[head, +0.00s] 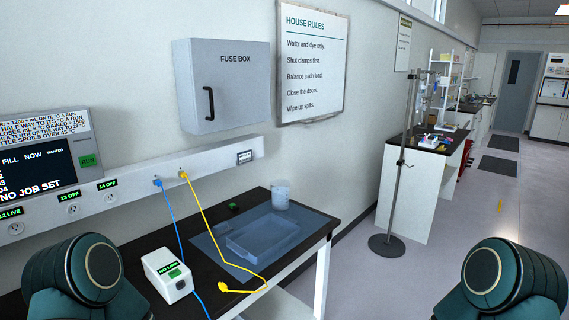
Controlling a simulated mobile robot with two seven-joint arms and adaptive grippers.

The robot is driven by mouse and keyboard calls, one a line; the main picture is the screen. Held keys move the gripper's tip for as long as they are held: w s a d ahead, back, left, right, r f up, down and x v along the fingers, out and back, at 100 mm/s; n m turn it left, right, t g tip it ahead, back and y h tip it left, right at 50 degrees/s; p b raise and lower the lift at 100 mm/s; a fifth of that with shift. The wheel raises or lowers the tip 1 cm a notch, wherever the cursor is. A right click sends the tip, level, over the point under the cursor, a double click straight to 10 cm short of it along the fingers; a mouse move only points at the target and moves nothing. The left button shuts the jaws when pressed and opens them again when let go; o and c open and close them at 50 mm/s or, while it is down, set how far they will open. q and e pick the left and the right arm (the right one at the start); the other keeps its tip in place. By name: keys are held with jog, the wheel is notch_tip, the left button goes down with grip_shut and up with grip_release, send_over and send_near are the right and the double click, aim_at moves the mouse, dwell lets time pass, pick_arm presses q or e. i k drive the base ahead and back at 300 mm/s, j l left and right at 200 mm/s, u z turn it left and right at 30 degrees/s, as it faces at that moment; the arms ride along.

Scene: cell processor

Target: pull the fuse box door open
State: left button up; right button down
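The fuse box (235,95) is a grey cabinet on the wall at upper middle left, with "FUSE BOX" lettered on its door. The door looks shut flat against the box. A black vertical handle (208,103) sits on the left side of the door. Green rounded parts of my arms show at the bottom left and bottom right corners. Neither gripper can be seen, and nothing of mine touches the fuse box.
A black-topped bench (316,221) stands below, with a clear tray (262,236), a beaker (280,197) and a white device (167,275). Blue and yellow cables hang from the wall socket rail (131,185). A metal stand (387,245) is to the right; floor beyond is open.

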aim_at(231, 79)
jog(key=i+l+u, duration=0.15)
jog(key=i+l, duration=0.2)
jog(key=i+l+u, duration=0.15)
jog(key=i+l, duration=0.15)
jog(key=l, duration=0.2)
jog(key=i+l+u, duration=0.15)
jog(key=i+l, duration=0.15)
jog(key=l, duration=0.2)
